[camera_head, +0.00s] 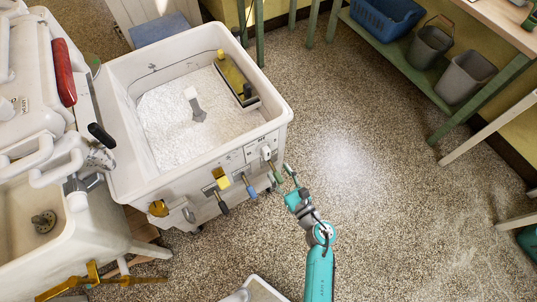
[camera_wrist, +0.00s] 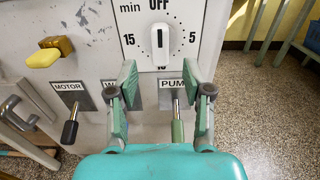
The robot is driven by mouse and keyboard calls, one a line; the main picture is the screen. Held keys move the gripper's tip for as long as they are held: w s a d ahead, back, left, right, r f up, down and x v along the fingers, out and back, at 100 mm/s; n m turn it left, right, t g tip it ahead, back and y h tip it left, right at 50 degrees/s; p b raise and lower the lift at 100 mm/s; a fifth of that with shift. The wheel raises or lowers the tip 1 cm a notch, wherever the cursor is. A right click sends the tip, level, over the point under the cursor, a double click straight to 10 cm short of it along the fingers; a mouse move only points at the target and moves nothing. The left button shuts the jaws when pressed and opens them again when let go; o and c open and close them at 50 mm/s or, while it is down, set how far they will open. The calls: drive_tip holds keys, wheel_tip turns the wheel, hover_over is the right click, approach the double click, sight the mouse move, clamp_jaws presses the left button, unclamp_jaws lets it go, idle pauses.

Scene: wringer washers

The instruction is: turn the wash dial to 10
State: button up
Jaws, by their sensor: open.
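The wash dial (camera_wrist: 160,40) is a white knob on the washer's white front panel, with OFF above it, 5 to its right and 15 to its left. A dark line on the knob stands upright, toward OFF. The dial's lower edge is near my fingertips, where the 10 mark is hard to read. In the head view, the dial (camera_head: 266,153) is at the right of the tub's front. My gripper (camera_wrist: 160,70) is open and empty, its fingers below the dial on either side and apart from the knob. It also shows in the head view (camera_head: 290,172).
Below the dial are levers, including the black MOTOR lever (camera_wrist: 70,128) and the green PUMP lever (camera_wrist: 177,122). A yellow knob (camera_wrist: 43,58) sticks out at left. Another washer (camera_head: 25,215) stands at the left; speckled floor (camera_head: 390,220) is clear at the right.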

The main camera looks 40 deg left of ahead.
sight(268, 156)
drive_tip(key=x, duration=0.7)
drive_tip(key=shift+w+a, duration=0.15)
drive_tip(key=shift+a, duration=0.15)
clamp_jaws()
